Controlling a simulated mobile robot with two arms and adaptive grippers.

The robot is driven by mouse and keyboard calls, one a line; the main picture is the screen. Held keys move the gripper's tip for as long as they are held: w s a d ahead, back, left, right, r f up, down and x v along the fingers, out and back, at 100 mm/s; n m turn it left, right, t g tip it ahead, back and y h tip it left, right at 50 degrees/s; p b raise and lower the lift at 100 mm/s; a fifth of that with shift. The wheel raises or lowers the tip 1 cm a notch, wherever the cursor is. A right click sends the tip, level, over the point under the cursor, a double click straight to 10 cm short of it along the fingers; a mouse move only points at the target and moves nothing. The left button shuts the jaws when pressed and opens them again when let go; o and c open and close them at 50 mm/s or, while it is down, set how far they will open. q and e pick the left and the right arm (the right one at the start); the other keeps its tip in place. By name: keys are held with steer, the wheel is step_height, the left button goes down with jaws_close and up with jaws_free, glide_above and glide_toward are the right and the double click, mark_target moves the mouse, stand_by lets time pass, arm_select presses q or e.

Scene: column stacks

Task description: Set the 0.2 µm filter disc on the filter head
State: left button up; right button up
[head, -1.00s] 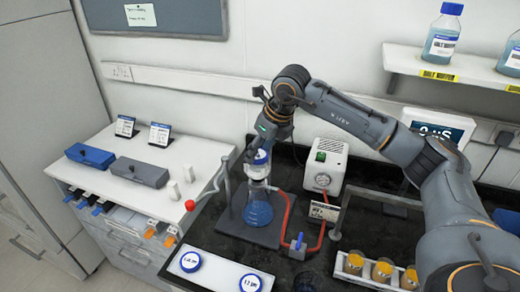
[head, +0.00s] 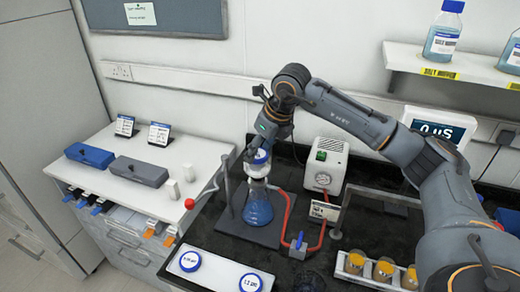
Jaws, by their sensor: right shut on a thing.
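My right gripper (head: 252,155) points down over the flask and is shut on a small white disc with a blue rim (head: 260,157), which seems to be the 0.2 µm filter disc; its label is not readable. The clear filter head (head: 257,172) is directly below the disc, on top of a flask of blue liquid (head: 258,210). Whether the disc touches the head I cannot tell, as the fingers partly hide the gap. My left gripper is not in view.
A white tray (head: 218,274) at the front holds two other blue-rimmed discs, one marked 1.2 µm (head: 251,283). A red tube (head: 290,215) runs beside the flask to a white pump (head: 325,165). A red-ended lever (head: 190,203) stands left. Amber-filled jars (head: 383,270) stand front right.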

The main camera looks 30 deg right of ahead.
steer(key=shift+f+b, duration=0.8)
steer(key=shift+f, duration=0.15)
steer(key=shift+f, duration=0.15)
stand_by(0.6)
